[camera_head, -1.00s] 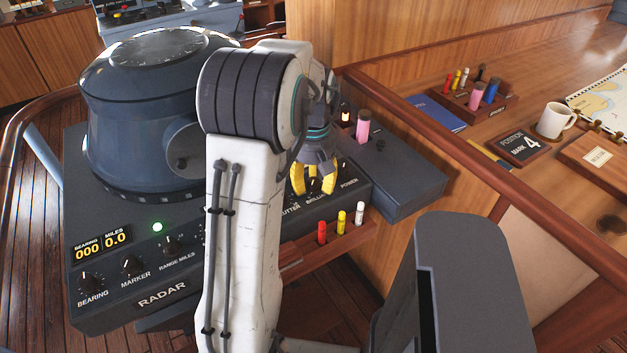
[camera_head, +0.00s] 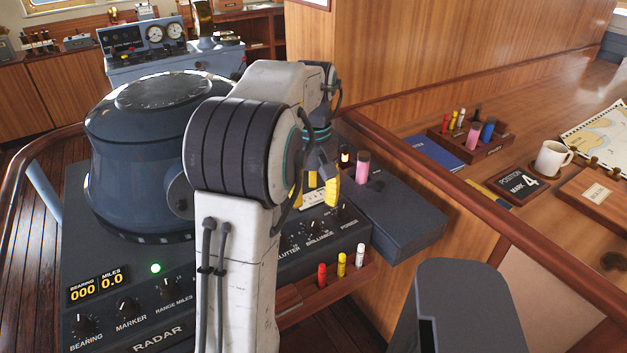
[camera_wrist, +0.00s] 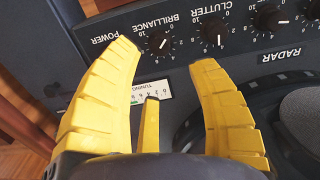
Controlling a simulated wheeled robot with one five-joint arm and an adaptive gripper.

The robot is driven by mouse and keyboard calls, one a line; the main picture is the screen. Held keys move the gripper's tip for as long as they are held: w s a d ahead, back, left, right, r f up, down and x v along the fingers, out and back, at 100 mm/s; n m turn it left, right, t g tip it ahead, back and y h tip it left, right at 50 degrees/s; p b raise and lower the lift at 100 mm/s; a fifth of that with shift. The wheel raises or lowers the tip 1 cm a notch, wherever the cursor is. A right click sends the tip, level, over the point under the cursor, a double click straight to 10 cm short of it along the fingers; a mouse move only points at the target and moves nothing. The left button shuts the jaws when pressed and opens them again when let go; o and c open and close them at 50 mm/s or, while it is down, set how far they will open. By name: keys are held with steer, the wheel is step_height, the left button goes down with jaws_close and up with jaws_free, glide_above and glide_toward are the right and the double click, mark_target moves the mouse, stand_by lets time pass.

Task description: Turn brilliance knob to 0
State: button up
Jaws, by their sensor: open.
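The brilliance knob (camera_wrist: 158,42) is a small black dial with a slanted white pointer. It shows upside down in the wrist view, just ahead of and between my fingertips, not touching them; its exact reading is too small to tell. In the head view the brilliance knob (camera_head: 313,227) sits on the radar's front panel, between the clutter and power knobs. My gripper (camera_head: 318,188) has yellow fingers, spread and empty, above and behind that row. In the wrist view my gripper (camera_wrist: 165,56) is open, with a tuning meter (camera_wrist: 152,94) between its fingers.
The clutter knob (camera_wrist: 216,33) is close beside the brilliance knob; the power knob is partly behind a finger. A pink cylinder (camera_head: 362,167) stands right of my gripper. A small rack with red, yellow and white markers (camera_head: 342,264) juts out below the panel.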

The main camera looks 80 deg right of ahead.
steer(key=shift+r, duration=1.7)
